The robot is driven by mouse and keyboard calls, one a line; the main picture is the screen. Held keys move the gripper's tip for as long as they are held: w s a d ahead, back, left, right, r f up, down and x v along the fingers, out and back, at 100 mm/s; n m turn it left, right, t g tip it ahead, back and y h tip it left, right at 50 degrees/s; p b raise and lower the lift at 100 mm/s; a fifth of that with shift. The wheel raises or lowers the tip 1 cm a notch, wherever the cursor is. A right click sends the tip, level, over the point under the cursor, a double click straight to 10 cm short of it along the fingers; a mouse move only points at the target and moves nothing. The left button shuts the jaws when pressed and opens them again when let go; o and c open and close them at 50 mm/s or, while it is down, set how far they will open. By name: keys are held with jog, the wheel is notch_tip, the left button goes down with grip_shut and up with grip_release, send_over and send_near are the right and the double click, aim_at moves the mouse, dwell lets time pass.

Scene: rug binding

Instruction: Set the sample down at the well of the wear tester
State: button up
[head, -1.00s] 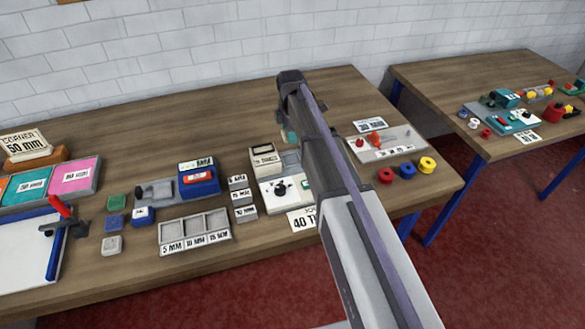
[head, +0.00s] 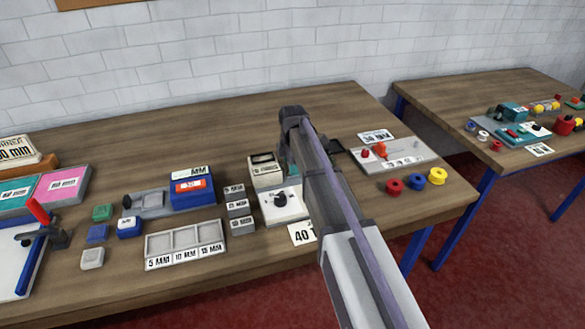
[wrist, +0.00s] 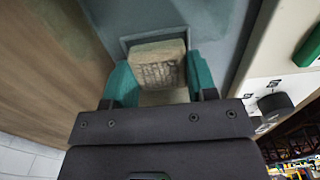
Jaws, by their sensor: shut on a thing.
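The sample (wrist: 158,65) is a beige block with a grey textured patch on its face. My gripper (wrist: 160,76) is shut on it, with one teal finger on each side. In the wrist view the sample's far end overlaps the square recess of the well (wrist: 125,41) in a blue-grey surface. I cannot tell whether it touches the floor of the well. The wear tester's white panel (wrist: 268,92), with a black knob and a green switch, is at the right. In the head view the tester (head: 285,208) is partly behind my arm, which hides the sample and well.
A three-compartment tray (head: 187,262) and a column of small grey blocks (head: 238,208) stand left of the tester. A blue box (head: 192,192) is further left. A grey board (head: 410,152) and coloured rings (head: 413,180) lie to the right. The table's back is clear.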

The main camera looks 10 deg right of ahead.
jog(key=shift+f, duration=0.15)
jog(key=o, duration=0.9)
notch_tip(320, 180, up, 13)
jog(key=p, duration=1.2)
jog(key=s+m, duration=0.6)
jog(key=s, duration=0.3)
jog(key=s+m, duration=0.6)
jog(key=s, duration=0.3)
jog(key=s+m, duration=0.7)
jog(key=s, duration=0.2)
jog(key=shift+s+f, duration=0.25)
jog(key=shift+f, duration=0.1)
